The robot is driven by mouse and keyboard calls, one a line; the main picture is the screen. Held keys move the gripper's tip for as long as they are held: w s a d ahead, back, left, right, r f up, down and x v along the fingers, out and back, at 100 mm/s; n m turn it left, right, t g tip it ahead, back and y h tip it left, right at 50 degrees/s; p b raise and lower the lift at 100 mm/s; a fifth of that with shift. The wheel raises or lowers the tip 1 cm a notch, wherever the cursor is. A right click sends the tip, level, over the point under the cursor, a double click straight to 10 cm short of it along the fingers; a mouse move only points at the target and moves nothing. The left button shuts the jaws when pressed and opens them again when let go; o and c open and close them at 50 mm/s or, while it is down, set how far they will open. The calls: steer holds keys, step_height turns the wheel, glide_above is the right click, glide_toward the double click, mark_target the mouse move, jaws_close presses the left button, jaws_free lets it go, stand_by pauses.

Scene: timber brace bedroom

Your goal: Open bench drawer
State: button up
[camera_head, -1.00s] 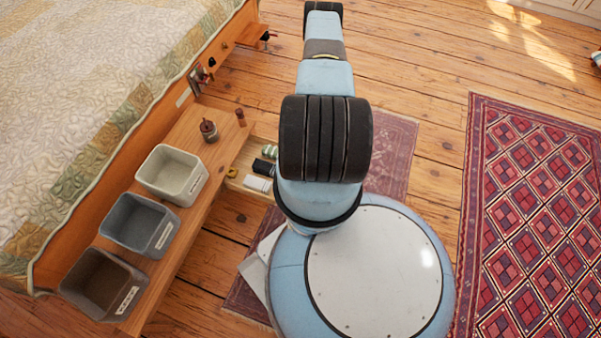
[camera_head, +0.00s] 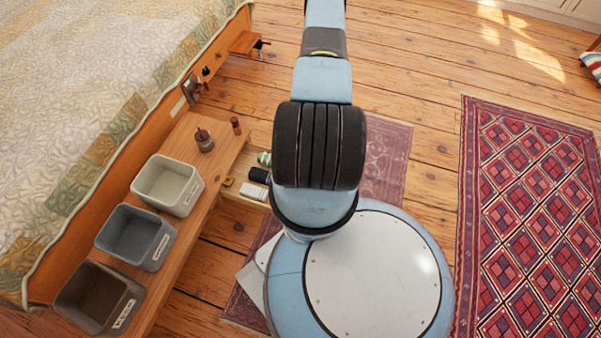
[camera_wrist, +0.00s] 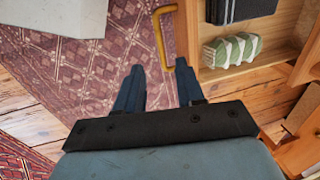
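The wooden bench (camera_head: 190,238) runs along the bed, and its drawer (camera_head: 243,199) sticks out toward me, partly hidden behind my arm in the head view. The open drawer (camera_wrist: 270,65) also shows at the upper right of the wrist view, holding a green-and-white striped item (camera_wrist: 231,50) and a dark item (camera_wrist: 240,8). A brass handle (camera_wrist: 163,40) is on the drawer's front. My gripper (camera_wrist: 160,68) is open, its two dark fingers apart. The handle lies just beyond the fingertips, and nothing is visibly held. The gripper is out of view in the head view.
Three bins, pale (camera_head: 168,187), blue-grey (camera_head: 136,237) and brown (camera_head: 100,298), stand on the bench with a small bottle (camera_head: 204,141). The bed (camera_head: 80,100) is on the left. Red rugs cover floor under and right of me; the plank floor beyond is clear.

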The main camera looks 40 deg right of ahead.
steer(key=shift+s+d+r, duration=0.1)
steer(key=shift+s+r, duration=0.1)
steer(key=shift+r, duration=0.7)
steer(key=shift+s+d+r, duration=0.1)
steer(key=shift+s+r, duration=0.1)
steer(key=shift+r, duration=0.7)
